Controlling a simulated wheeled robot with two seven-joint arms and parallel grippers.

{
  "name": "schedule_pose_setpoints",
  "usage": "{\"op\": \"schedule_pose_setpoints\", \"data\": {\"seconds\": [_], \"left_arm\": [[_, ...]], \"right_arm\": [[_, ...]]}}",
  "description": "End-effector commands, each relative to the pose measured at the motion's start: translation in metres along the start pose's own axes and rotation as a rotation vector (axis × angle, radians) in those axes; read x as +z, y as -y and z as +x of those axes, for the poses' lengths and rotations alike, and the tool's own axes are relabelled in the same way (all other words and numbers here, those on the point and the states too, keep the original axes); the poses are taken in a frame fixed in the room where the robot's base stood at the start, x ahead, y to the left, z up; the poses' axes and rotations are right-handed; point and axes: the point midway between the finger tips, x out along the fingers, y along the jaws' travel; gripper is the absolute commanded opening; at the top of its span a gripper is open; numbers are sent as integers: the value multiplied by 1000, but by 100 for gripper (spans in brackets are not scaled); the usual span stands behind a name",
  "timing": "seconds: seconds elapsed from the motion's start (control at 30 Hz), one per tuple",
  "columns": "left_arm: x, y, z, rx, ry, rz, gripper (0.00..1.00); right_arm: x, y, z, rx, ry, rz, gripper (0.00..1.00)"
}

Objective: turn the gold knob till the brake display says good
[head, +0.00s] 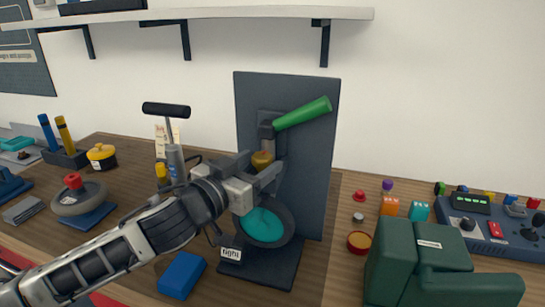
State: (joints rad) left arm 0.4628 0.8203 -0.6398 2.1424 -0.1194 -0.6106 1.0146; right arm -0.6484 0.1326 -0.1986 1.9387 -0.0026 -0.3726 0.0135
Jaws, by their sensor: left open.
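The gold knob (262,160) sits on a dark bracket on an upright dark panel (312,170), below a green lever (303,113). My left gripper (258,170) is open at the knob, its fingers to the left and lower right of it. I cannot tell whether they touch it. A small display (231,255) at the foot of the panel reads "tight". A teal-faced dark wheel (262,226) is mounted below the knob, partly behind my gripper. My right gripper is not in view.
A black-handled T-shaped tool (166,110) stands left of my gripper. A blue block (182,275) lies in front. A dark green seat-like object (430,270) is at the front right, with small coloured parts behind it. A wall shelf (230,12) hangs above.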

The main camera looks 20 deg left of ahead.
Motion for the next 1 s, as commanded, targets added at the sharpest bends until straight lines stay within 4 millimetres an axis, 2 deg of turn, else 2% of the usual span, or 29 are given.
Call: {"op": "schedule_pose_setpoints", "data": {"seconds": [0.37, 0.47, 0.53, 0.57, 0.83, 1.0], "left_arm": [[0, 1, 1, -6, 0, 0, 56], [0, 1, 1, -6, 0, 0, 33], [0, 1, 1, -6, 0, 0, 14], [0, 1, 1, -6, 0, 0, 11], [0, 0, 1, -26, 0, -4, 11], [1, -2, 1, -97, -1, -8, 11]], "right_arm": [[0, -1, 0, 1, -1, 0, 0], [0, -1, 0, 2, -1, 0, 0], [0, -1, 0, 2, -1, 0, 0], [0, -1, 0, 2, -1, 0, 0], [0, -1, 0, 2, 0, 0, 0], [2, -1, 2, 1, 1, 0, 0]]}}
